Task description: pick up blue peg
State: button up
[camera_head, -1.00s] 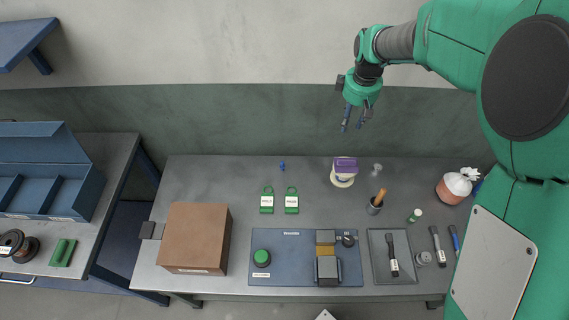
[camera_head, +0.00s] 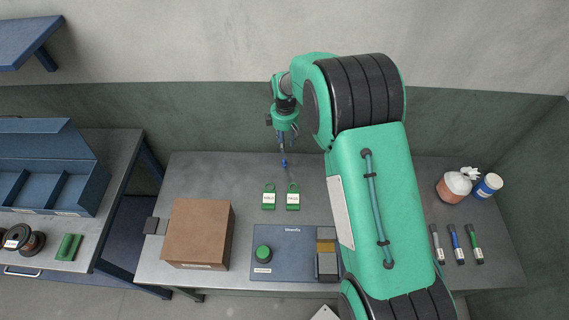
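The blue peg (camera_head: 284,163) is a small blue piece on the back part of the grey worktable, behind two green tags. My gripper (camera_head: 282,149) points down right above it, at the back of the table. The fingers show nearly edge-on and overlap in this view, so I cannot tell how far apart they are. I also cannot tell whether they touch the peg.
Two green tags (camera_head: 269,198) (camera_head: 292,198) lie in front of the peg. A brown box (camera_head: 197,234) stands at the left. My arm covers the table's middle right.

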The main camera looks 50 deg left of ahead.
aim_at(284, 160)
dwell(0.3)
notch_tip(284, 160, down, 8)
jog(key=shift+r, duration=0.1)
jog(key=shift+f, duration=0.4)
dwell(0.4)
jog(key=shift+a+f+b, duration=0.15)
jog(key=shift+f+b, duration=0.25)
jog(key=shift+f, duration=2.2)
jog(key=shift+c, duration=0.6)
jog(key=c, duration=0.6)
